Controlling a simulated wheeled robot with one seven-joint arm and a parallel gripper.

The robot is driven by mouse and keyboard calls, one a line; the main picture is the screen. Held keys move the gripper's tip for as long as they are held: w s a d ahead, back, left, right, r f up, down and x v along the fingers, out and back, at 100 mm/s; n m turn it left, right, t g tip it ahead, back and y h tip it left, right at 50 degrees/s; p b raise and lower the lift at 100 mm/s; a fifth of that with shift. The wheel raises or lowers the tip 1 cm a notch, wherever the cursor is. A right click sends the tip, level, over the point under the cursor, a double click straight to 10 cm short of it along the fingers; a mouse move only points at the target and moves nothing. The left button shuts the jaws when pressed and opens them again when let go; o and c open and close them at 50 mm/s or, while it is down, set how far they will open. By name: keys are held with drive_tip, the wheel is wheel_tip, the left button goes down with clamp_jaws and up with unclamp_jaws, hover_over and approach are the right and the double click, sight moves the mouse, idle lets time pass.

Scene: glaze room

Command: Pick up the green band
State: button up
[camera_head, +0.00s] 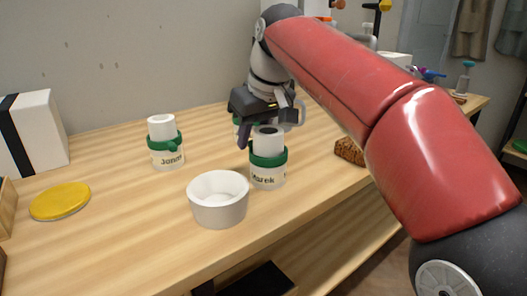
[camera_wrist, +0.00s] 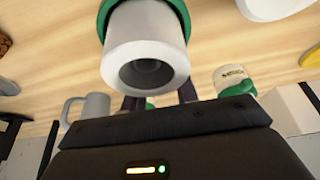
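Several pale jars with green bands stand on the wooden table. The nearest, lettered "Marek" (camera_head: 268,179), has a green band (camera_head: 267,159) around it and a white neck; its band (camera_wrist: 183,14) also shows at the top of the wrist view. The "Jonas" jar (camera_head: 167,160) has a green band (camera_head: 165,143) and stands further left. Another green band (camera_wrist: 150,106) shows partly between my fingers in the wrist view. My gripper (camera_head: 258,131) is above and just behind the Marek jar, its dark fingers apart. I see nothing held; the fingertips are partly hidden.
A white bowl (camera_head: 218,205) stands close left of the Marek jar. A grey mug (camera_wrist: 88,108) is near my gripper. A brown sponge-like block (camera_head: 349,151) lies to the right, a yellow disc (camera_head: 60,201) to the left. A white box (camera_head: 38,130) stands far left. The table's front left is clear.

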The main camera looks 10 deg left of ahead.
clamp_jaws()
wheel_tip(320, 180, up, 10)
drive_tip(key=p, duration=0.5)
idle(0.4)
